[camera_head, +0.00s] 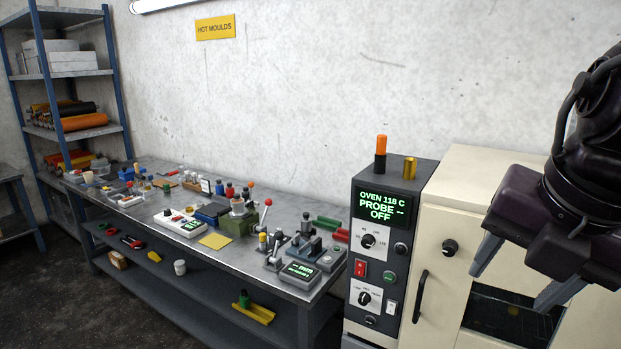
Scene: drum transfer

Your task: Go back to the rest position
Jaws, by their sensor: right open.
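My right gripper (519,268) is at the right edge of the head view, in front of the cream oven (477,175). Its two grey fingers are spread apart with nothing between them. Whether it touches the oven cannot be told. My left gripper is not in view. The oven's dark control panel (379,243) has a display (382,205) reading "OVEN 118 C PROBE -- OFF". The oven door has a black handle (420,297) and a dark window (507,316), partly hidden by my right gripper.
A metal workbench (160,215) with many small tools and gauges stands left of the oven. A blue-post shelf (117,92) stands at the far left. An orange-topped post (381,150) and a brass cylinder (410,168) stand on the control cabinet. Dark floor (60,290) shows free at lower left.

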